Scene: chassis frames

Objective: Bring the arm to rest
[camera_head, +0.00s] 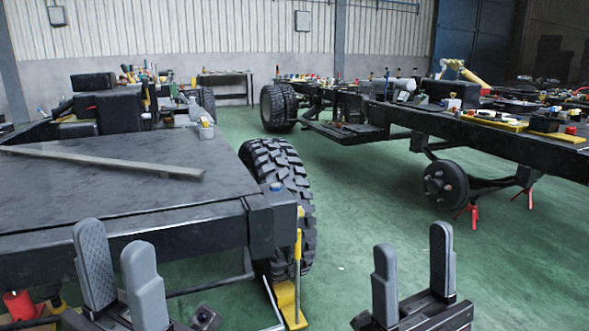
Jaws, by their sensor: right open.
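My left gripper (116,244) is at the lower left, in front of the dark chassis bed. Its two grey fingers point up and stand apart, with nothing seen between them. My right gripper (412,241) is at the lower right of centre, over the green floor. Its two grey fingers also point up, clearly apart and empty. Both grippers show only at the bottom of the view, and most of both arms is out of view.
A dark chassis bed (100,193) with a grey bar (100,161) fills the left, beside a large tyre (285,180) and a yellow stand (289,305). Another chassis frame (480,135) carrying parts runs along the right. Green floor (370,200) between them is clear.

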